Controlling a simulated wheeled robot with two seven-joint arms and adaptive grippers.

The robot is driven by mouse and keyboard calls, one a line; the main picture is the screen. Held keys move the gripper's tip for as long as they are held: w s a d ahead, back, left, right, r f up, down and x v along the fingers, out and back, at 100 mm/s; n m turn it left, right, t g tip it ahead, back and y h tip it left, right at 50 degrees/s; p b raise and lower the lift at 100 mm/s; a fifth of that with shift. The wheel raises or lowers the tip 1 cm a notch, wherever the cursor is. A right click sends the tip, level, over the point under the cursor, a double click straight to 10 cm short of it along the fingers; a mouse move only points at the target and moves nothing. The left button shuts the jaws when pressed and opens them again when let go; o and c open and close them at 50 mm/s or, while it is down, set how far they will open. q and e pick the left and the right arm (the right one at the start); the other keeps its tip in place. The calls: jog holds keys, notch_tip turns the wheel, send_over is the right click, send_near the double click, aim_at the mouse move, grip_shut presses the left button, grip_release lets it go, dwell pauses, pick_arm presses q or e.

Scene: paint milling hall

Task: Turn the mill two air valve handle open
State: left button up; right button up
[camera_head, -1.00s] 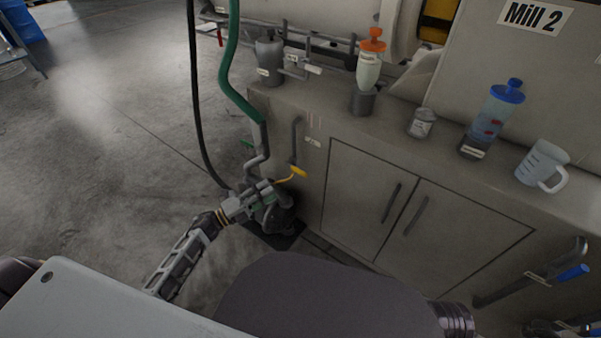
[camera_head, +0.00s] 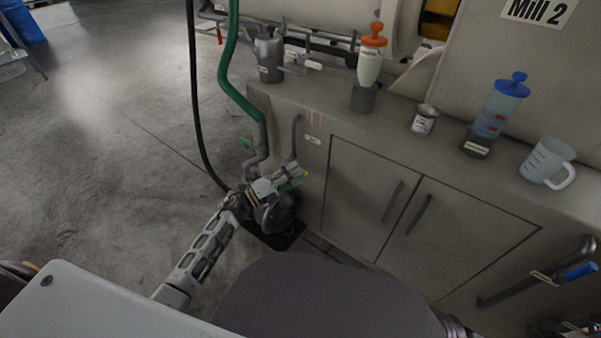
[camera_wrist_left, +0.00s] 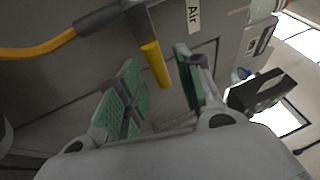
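The air valve handle is a short yellow lever (camera_wrist_left: 155,65), hanging down from a grey valve body beside an "Air" label (camera_wrist_left: 193,16) in the left wrist view. In the head view only a bit of yellow (camera_head: 305,173) shows at the fingertips. My left gripper (camera_head: 296,178) is at the valve by the cabinet's left end. In the left wrist view its green-padded fingers (camera_wrist_left: 160,82) are apart, with the yellow lever in the gap between them. I see no clear contact with either pad. My right gripper is not in view.
A grey cabinet (camera_head: 365,200) carries bottles, a can and a jug under a "Mill 2" sign (camera_head: 538,11). A green hose (camera_head: 229,80) and black hose (camera_head: 194,100) hang near my left arm. A blue-handled lever (camera_head: 580,271) is at right. Floor at left is open.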

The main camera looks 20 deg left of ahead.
pick_arm(q)
jog(key=shift+x, duration=1.35)
grip_shut()
